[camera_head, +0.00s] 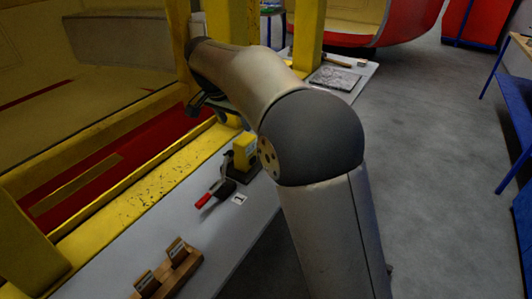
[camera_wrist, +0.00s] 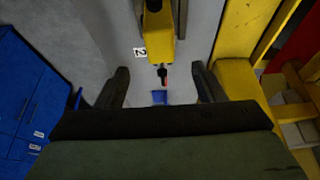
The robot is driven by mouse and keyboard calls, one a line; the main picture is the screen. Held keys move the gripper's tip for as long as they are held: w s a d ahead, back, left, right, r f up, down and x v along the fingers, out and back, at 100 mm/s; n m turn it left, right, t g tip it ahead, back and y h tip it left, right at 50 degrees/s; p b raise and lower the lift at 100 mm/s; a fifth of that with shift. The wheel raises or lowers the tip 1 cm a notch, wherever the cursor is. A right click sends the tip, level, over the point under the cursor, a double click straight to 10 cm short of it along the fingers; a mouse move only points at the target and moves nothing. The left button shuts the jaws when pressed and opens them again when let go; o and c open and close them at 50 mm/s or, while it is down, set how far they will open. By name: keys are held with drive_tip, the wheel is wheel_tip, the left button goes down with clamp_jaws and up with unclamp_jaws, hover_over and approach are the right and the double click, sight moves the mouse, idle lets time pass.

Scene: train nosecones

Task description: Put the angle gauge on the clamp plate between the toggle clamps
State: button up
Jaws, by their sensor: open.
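My gripper (camera_wrist: 160,68) is open in the wrist view, its two dark fingers wide apart. A yellow block (camera_wrist: 158,22) with dark parts lies beyond the fingertips, and a small red-tipped dark piece (camera_wrist: 164,75) shows between them. Neither touches a finger. My arm partly hides that area. I cannot single out the angle gauge or tell the clamp plate for certain.
A number label (camera_wrist: 140,52) lies near the yellow block. Wooden holders (camera_head: 172,262) stand at the table's near end. A yellow frame (camera_head: 150,195) runs along the table's left side. A blue cabinet (camera_wrist: 25,85) stands left in the wrist view. A small blue object (camera_wrist: 159,97) shows between the fingers.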

drive_tip(key=s+d+f+n+g+y, duration=0.1)
drive_tip(key=s+d+f+n+g, duration=0.15)
drive_tip(key=s+d, duration=1.15)
drive_tip(key=s+d+f+n, duration=0.1)
drive_tip(key=s+d+f, duration=0.1)
drive_tip(key=s, duration=0.5)
drive_tip(key=s+d+f+n+y, duration=0.1)
drive_tip(key=s+d+f+n, duration=0.1)
drive_tip(key=s+f, duration=0.2)
drive_tip(key=s+d+f+n, duration=0.1)
drive_tip(key=s+f, duration=0.3)
drive_tip(key=s, duration=0.6)
drive_tip(key=shift+d+g+y, duration=0.3)
drive_tip(key=shift+d+g, duration=0.05)
drive_tip(key=shift+d, duration=0.3)
